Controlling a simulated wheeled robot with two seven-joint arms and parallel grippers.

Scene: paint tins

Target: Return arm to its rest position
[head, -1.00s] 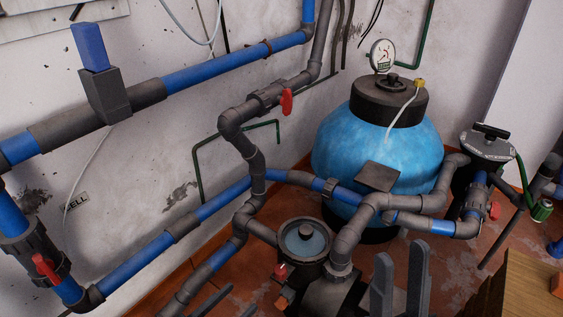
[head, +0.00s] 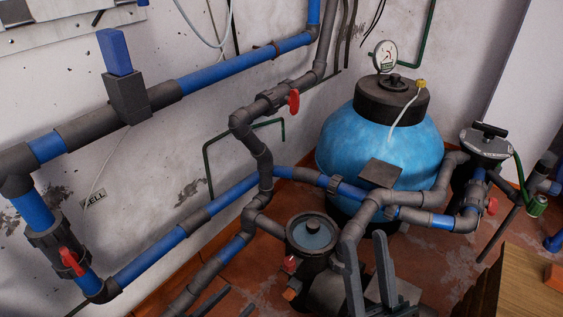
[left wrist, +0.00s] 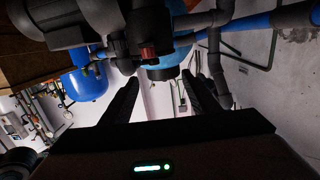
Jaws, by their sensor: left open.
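My left gripper (head: 236,302) shows only as two dark fingertips at the bottom edge of the head view, left of centre. It is open, and its fingers also show apart in the left wrist view (left wrist: 164,92) with nothing held between them. My right gripper (head: 368,262) stands further right, its two grey fingers upright and apart, with nothing visible between them. In the picture it overlaps the floor and pipework in front of the blue tank (head: 378,150). Most of both arms is out of view.
Blue and grey pipes (head: 235,197) with red valve handles run along the wall. A lidded pump pot (head: 312,234) stands near the grippers. A wooden box (head: 520,285) fills the lower right corner.

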